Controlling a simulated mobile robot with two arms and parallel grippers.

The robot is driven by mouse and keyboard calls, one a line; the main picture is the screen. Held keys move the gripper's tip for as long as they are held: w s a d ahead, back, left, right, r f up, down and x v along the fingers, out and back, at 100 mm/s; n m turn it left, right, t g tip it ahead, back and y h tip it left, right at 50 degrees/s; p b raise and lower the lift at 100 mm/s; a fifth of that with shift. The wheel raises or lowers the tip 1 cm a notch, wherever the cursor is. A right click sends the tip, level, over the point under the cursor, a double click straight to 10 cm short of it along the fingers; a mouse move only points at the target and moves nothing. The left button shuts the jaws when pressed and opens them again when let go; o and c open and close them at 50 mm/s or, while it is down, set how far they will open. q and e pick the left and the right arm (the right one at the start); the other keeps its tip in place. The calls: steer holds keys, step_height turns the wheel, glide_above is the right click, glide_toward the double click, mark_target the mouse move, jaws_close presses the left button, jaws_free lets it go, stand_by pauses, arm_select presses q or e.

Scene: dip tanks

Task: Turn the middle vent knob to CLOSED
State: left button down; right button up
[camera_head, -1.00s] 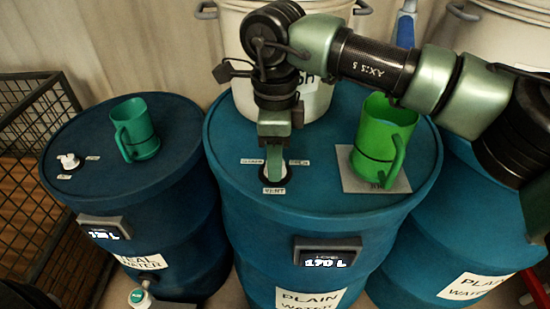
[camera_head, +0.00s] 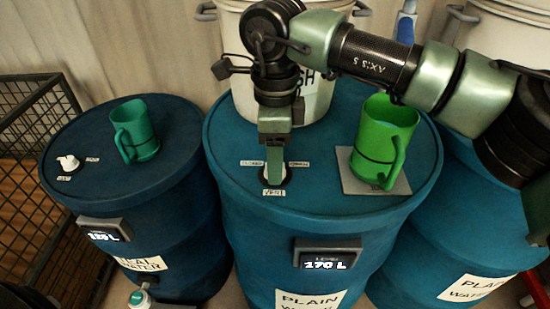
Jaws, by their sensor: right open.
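The middle vent knob sits on top of the middle blue drum (camera_head: 235,120), at its front. It is almost fully hidden by my right gripper (camera_head: 274,180), which points down over it with its fingers at the knob's spot. The gripper is open; whether the fingers touch the knob cannot be told. Small labels lie around the spot: a left label (camera_head: 251,163), a right label (camera_head: 298,164) and a front vent label (camera_head: 273,192). Which way the knob points is hidden. My left gripper is not in view.
A bright green mug (camera_head: 377,140) stands on a grey square pad (camera_head: 350,180), right of the gripper. A white bucket (camera_head: 240,75) stands behind. The left drum (camera_head: 185,120) carries a darker green mug (camera_head: 138,135) and a white knob (camera_head: 68,162). A level display (camera_head: 327,254) is on the drum front.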

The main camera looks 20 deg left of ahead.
step_height(320, 180, up, 7)
steer(key=shift+r, duration=0.1)
stand_by(0.6)
